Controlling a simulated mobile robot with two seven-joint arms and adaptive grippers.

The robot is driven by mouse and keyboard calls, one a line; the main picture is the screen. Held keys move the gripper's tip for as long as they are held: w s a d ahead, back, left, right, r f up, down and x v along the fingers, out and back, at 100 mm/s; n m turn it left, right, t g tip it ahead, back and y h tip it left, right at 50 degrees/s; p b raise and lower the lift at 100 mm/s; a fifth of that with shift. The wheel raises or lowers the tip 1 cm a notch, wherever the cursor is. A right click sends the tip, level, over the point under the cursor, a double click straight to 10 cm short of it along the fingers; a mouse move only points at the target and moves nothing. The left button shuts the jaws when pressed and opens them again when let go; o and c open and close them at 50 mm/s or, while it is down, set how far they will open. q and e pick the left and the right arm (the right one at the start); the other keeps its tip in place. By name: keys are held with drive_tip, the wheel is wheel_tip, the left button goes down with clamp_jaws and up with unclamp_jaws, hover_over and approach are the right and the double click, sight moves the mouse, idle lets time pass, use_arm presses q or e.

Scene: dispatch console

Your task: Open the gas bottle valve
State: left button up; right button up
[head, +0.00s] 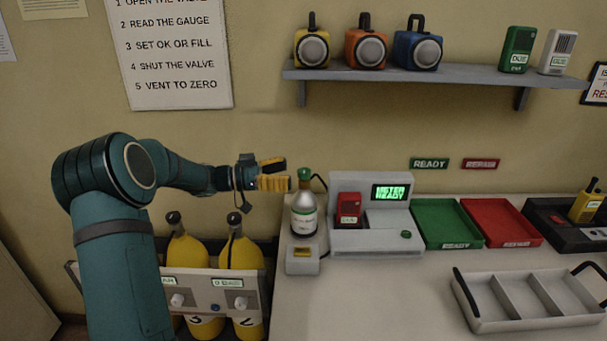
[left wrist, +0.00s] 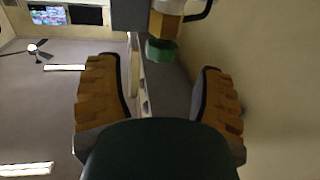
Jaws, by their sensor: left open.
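A silver gas bottle (head: 304,217) with a green collar and a green top (head: 304,174) stands upright at the left end of the desk, next to the meter station. My left gripper (head: 284,174) is open and level with that top, just to its left, fingers pointing right. Whether they touch it I cannot tell. In the left wrist view, the spread yellow fingers (left wrist: 160,100) show with a dark shape low between them. The right gripper is not in view.
The meter station (head: 376,232) reads METER READY and holds a red detector (head: 348,209). Green (head: 447,220) and red (head: 500,220) trays lie to its right. Yellow cylinders (head: 240,255) stand in a rack below my arm. A grey divided tray (head: 528,300) sits at front right.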

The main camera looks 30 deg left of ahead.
sight(303, 171)
use_arm(q)
drive_tip(key=shift+b+x, duration=0.3)
drive_tip(key=shift+x, duration=2.2)
clamp_jaws()
